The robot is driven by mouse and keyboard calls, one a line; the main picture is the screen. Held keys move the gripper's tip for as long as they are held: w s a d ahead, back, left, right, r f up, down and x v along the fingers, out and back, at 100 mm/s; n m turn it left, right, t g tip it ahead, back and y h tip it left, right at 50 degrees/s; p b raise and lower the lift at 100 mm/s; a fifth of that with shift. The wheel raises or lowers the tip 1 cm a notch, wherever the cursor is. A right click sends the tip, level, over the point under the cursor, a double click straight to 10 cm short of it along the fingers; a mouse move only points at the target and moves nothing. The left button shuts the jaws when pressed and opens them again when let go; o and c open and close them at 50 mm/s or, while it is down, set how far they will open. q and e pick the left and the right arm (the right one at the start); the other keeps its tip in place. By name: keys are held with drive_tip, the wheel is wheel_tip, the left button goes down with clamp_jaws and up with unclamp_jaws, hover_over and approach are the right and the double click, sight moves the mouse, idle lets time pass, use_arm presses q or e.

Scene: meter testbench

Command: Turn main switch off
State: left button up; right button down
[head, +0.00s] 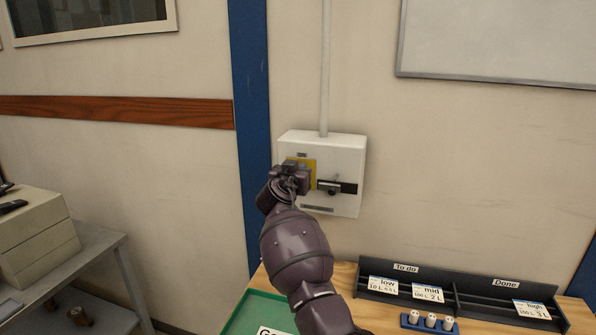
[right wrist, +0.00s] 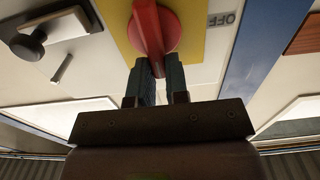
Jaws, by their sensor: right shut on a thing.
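The main switch is a red rotary knob (right wrist: 155,28) on a yellow plate (right wrist: 195,40) in the right wrist view. An OFF label (right wrist: 222,18) is to the right of the plate there. My right gripper (right wrist: 158,72) is shut on the red knob's handle, a finger on each side of it. In the head view the white switch box (head: 346,150) hangs on the wall, and my right gripper (head: 298,173) is at its yellow plate (head: 308,166), hiding the knob. My left gripper is not in view.
A black lever (head: 335,187) is on the box right of the yellow plate. Below, a wooden bench holds a black tray (head: 455,296) with cards, a blue holder (head: 428,326) and a green mat (head: 255,312). A grey side table (head: 95,245) stands left.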

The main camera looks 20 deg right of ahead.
use_arm(q)
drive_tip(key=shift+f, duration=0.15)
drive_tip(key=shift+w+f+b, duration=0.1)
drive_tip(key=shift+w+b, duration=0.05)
drive_tip(key=shift+b, duration=0.15)
use_arm(e)
drive_tip(key=shift+w+a+f+n, duration=0.25)
drive_tip(key=shift+a+f+n, duration=0.15)
drive_tip(key=shift+n, duration=2.55)
drive_tip(key=shift+w+a+f+n, duration=0.25)
drive_tip(key=shift+a+f+n, duration=0.15)
drive_tip(key=shift+n, duration=2.6)
drive_tip(key=shift+w+a+f+n, duration=0.3)
drive_tip(key=shift+f+n, duration=0.2)
drive_tip(key=shift+n, duration=2.45)
drive_tip(key=shift+f, duration=0.1)
